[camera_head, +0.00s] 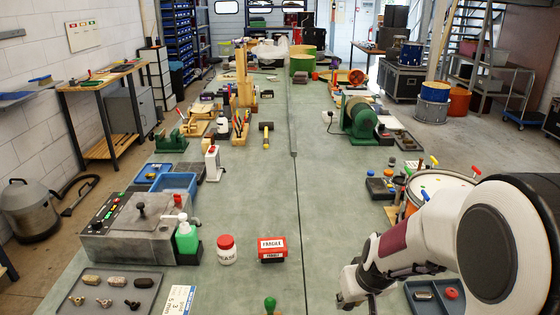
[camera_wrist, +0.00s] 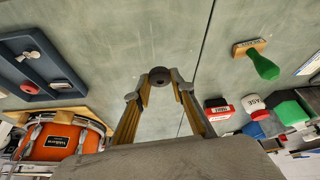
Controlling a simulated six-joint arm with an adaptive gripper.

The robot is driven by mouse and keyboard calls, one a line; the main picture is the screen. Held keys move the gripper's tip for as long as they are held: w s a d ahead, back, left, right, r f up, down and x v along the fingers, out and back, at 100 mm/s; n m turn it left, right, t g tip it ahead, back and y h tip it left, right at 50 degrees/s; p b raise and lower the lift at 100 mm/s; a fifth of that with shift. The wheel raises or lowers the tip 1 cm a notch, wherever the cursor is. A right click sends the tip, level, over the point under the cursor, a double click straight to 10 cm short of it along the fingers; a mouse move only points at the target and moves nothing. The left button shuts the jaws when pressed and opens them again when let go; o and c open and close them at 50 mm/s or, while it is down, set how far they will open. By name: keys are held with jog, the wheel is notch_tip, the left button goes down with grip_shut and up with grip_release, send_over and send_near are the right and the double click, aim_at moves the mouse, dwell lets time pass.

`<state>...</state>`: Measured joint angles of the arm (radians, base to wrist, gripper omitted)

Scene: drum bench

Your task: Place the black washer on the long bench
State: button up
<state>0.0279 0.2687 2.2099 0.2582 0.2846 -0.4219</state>
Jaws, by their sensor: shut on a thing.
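The black washer (camera_wrist: 159,76) is a small dark ring with a hole. It is pinched between the fingertips of my gripper (camera_wrist: 161,84) in the wrist view. In the head view my gripper (camera_head: 357,298) is low at the right, over the bench; the washer cannot be made out there. The long bench (camera_head: 335,215) has a grey-green top with a dark seam along it. In the wrist view the bench top (camera_wrist: 120,40) lies behind the washer. The exact gap between washer and bench cannot be told.
A red box (camera_head: 272,249), a white jar with red lid (camera_head: 226,250) and a green-handled stamp (camera_wrist: 262,62) stand across the seam. A dark tray with small parts (camera_wrist: 35,55) and an orange drum (camera_wrist: 60,142) are on the other side. Bare bench surrounds my gripper.

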jog(key=shift+s+d+r+m+h, duration=0.3)
jog(key=shift+s+m, duration=0.1)
jog(key=shift+m, duration=0.3)
jog(key=shift+s, duration=0.1)
jog(key=shift+a+n, duration=0.1)
jog(key=shift+n, duration=0.4)
jog(key=shift+d, duration=0.3)
jog(key=d+m, duration=0.1)
jog(key=d, duration=0.5)
jog(key=shift+d, duration=0.3)
jog(key=shift+s+m+h, duration=0.25)
jog(key=shift+m+h, duration=0.05)
jog(key=shift+m, duration=0.4)
jog(key=shift+s+m, duration=0.2)
jog(key=shift+m, duration=0.3)
